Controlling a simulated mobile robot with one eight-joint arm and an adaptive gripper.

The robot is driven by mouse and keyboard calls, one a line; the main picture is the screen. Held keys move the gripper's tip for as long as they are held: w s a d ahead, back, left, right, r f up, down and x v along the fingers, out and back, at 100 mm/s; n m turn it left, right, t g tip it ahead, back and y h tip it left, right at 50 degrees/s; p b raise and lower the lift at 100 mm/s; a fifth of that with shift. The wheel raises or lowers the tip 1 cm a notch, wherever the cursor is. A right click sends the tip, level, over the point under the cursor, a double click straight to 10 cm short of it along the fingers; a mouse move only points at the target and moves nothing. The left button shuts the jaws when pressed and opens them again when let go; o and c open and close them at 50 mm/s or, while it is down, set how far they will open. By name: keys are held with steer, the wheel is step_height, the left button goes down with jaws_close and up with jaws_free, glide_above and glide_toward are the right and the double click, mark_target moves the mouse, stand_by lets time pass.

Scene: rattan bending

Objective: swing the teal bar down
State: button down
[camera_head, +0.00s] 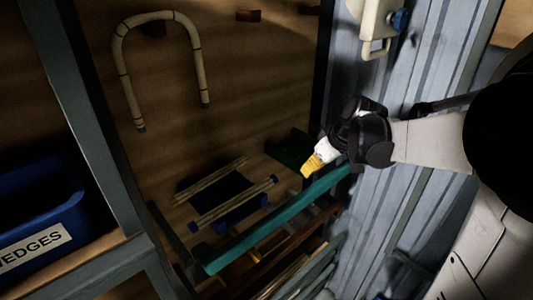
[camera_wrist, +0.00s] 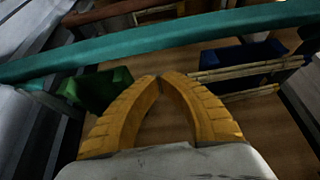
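The teal bar (camera_head: 275,222) runs diagonally across the lower middle of the head view, from lower left up to the right near my gripper. In the wrist view the teal bar (camera_wrist: 140,43) crosses the whole picture just beyond my fingertips. My gripper (camera_head: 308,172) is beside the bar's upper right end in the head view. Its yellow fingers (camera_wrist: 160,78) meet at the tips in the wrist view, with nothing between them. I cannot tell whether the tips touch the bar; a strip of floor shows between them in the wrist view.
A blue bin (camera_head: 40,215) with a label stands on a shelf at left. A bent rattan hoop (camera_head: 160,17) is at the upper left. Rattan poles lie over a dark blue holder (camera_head: 232,203). A green block (camera_head: 290,150) is near my gripper. Corrugated grey wall (camera_head: 415,75) is at right.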

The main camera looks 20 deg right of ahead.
mark_target(311, 193)
step_height(311, 193, down, 4)
steer(key=shift+f, duration=0.1)
steer(key=shift+s+f, duration=0.2)
steer(key=shift+f, duration=0.4)
steer(key=shift+s+d+f+b, duration=0.15)
steer(key=shift+s+f+b, duration=0.1)
steer(key=shift+f+b, duration=0.3)
steer(key=shift+s+f+t+b, duration=0.2)
steer(key=shift+t+b, duration=0.2)
steer(key=shift+b, duration=0.3)
steer(key=shift+s+d+f+b, duration=0.15)
steer(key=shift+s+b, duration=0.15)
steer(key=shift+b, duration=0.25)
steer(key=shift+w, duration=0.1)
